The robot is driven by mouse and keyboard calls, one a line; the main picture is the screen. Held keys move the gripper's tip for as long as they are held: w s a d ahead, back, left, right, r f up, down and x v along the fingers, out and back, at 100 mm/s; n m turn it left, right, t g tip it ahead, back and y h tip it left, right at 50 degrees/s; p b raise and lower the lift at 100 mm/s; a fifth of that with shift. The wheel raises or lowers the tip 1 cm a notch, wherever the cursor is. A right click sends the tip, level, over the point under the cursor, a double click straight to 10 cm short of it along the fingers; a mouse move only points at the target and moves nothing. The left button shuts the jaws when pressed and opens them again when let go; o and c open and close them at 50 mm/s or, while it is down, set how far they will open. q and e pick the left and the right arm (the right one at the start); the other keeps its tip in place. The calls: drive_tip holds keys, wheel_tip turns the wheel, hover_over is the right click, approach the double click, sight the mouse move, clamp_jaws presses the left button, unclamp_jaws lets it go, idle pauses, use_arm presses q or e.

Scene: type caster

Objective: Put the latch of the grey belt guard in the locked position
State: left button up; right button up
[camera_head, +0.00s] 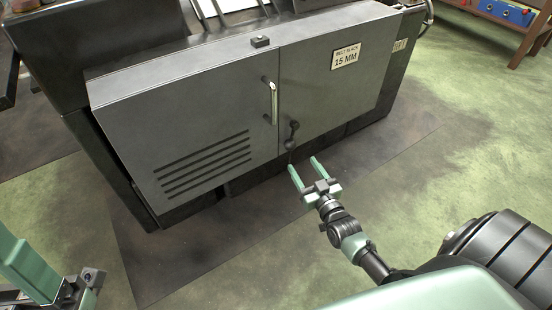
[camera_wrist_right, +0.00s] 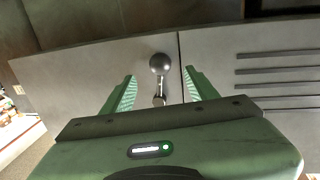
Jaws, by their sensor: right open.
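The grey belt guard (camera_head: 215,95) is the front of the machine, with a seam down its middle. Its latch (camera_head: 291,135) is a small dark lever with a round knob, low on the seam. The knob also shows in the right wrist view (camera_wrist_right: 159,63). My right gripper (camera_head: 303,163) is open and empty, just below and in front of the latch in the head view. In the right wrist view the knob appears between and slightly past its fingertips, with no contact visible. My left gripper (camera_head: 35,272) is partly in view at the bottom left, cut by the frame edge.
A bright vertical handle (camera_head: 273,102) stands out above the latch. Louvre slots (camera_head: 205,165) are at the guard's lower left, and a "15 MM" label (camera_head: 346,56) is at the upper right. A bench (camera_head: 500,25) stands far right. The floor in front is clear.

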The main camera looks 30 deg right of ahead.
sight(292, 136)
drive_tip(key=w+b, duration=0.3)
drive_tip(key=w, duration=0.4)
drive_tip(key=shift+w+d, duration=0.4)
drive_tip(key=shift+d, duration=0.05)
drive_tip(key=shift+r, duration=0.15)
clamp_jaws()
